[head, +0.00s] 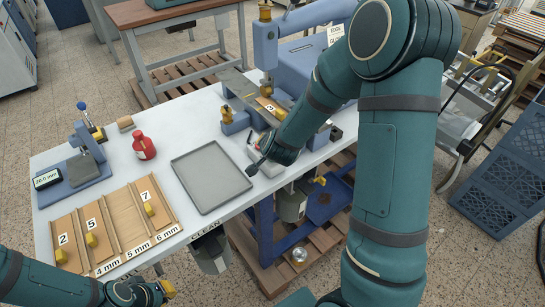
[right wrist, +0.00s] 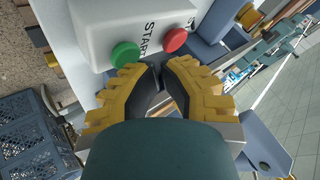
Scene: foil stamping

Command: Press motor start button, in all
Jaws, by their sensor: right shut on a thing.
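A pale control box lettered START (right wrist: 120,18) fills the top of the right wrist view. It carries a green button (right wrist: 125,54) and a red button (right wrist: 174,40). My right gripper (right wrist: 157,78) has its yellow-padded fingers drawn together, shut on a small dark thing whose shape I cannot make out. Its tips are just below the two buttons in the picture; I cannot tell whether they touch.
The blue press (head: 265,45) holds a board marked 9 (head: 270,107). A grey tray (head: 211,178), a red bottle (head: 144,146), a thickness gauge (head: 84,165) and a wooden rack (head: 120,222) with numbered boards stand on the white table. Blue crates (head: 505,165) are at right.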

